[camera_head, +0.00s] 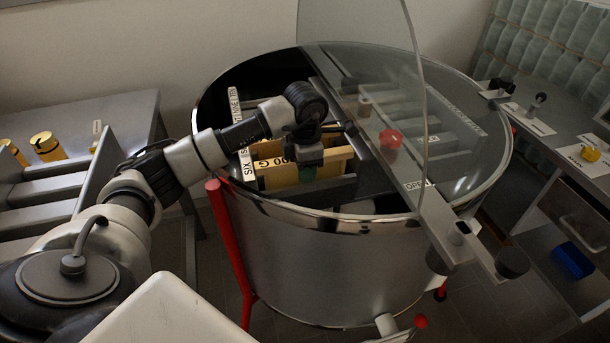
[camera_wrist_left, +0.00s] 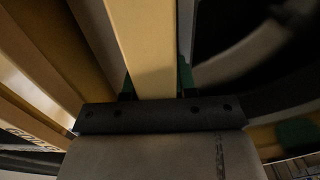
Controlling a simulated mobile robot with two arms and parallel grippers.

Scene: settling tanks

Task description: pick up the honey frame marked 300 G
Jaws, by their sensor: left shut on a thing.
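The honey frame marked 300 G (camera_head: 277,177) is a yellow wooden frame, in the near left part of the steel drum, its lettering upside down and partly covered. My left gripper (camera_head: 308,172) reaches down over the drum's left rim and is shut on it. In the left wrist view the frame's pale yellow bar (camera_wrist_left: 148,50) runs between the two fingers. The frame's lower part is hidden inside the drum, and I cannot tell whether it is lifted clear of its slot. My right gripper is not in view.
The round steel drum (camera_head: 320,262) stands on red legs. A clear lid (camera_head: 370,40) stands up beside my left arm, above a metal crossbar (camera_head: 445,215).

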